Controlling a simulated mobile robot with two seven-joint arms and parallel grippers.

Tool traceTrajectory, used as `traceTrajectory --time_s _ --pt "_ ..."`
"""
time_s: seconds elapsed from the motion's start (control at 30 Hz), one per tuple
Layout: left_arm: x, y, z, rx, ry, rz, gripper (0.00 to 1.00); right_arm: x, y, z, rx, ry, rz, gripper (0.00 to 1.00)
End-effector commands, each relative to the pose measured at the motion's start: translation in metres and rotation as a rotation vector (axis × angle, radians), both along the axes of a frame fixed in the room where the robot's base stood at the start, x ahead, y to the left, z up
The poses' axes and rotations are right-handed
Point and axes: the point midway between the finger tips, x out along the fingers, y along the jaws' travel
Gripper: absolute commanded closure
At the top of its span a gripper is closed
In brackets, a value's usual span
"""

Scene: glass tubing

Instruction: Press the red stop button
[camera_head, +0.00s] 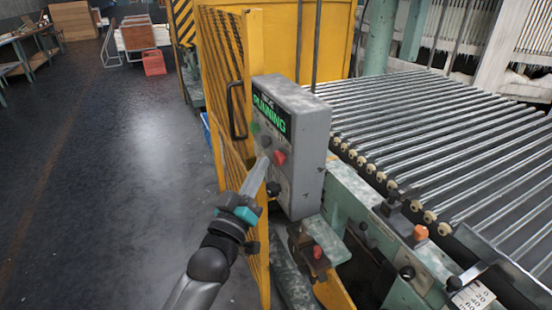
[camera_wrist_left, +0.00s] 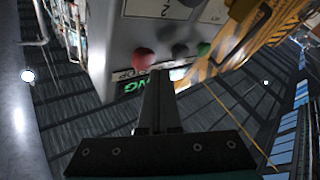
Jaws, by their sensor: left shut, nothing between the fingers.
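The red stop button (camera_head: 279,157) is on the front of a grey control box (camera_head: 313,150), below a green display reading "RUNNING" (camera_head: 269,113). My left gripper (camera_head: 262,163) is shut and empty, with its fingertips just left of the red button in the head view. In the left wrist view the red button (camera_wrist_left: 143,59) lies just beyond the shut fingertips (camera_wrist_left: 158,75) and a little to the left. I cannot tell whether the tips touch the box. My right gripper is not in view.
A green button (camera_head: 255,127) and dark knobs (camera_head: 273,188) share the panel. A yellow guard (camera_head: 222,90) with a black handle stands left of the box. A roller conveyor (camera_head: 450,140) fills the right. Open floor (camera_head: 110,180) lies at left.

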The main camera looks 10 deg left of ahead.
Motion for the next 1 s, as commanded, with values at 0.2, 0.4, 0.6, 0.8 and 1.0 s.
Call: traceTrajectory --time_s 0.2,0.4,0.6,0.8,1.0 --pt "0.0003 -0.0004 0.0002 0.000 0.000 0.000 1.00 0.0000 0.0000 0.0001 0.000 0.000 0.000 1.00" --pt "0.0037 -0.0054 0.0006 -0.001 -0.001 0.000 1.00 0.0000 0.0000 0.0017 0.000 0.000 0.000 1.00" --pt "0.0049 -0.0072 0.0003 0.000 -0.001 0.000 1.00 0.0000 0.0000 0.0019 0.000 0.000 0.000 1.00" --pt "0.0049 -0.0072 0.0001 0.000 0.000 0.000 1.00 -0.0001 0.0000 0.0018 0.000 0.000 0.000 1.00" --pt "0.0058 -0.0085 0.0001 0.000 0.000 0.000 1.00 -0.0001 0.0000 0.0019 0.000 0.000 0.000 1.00"
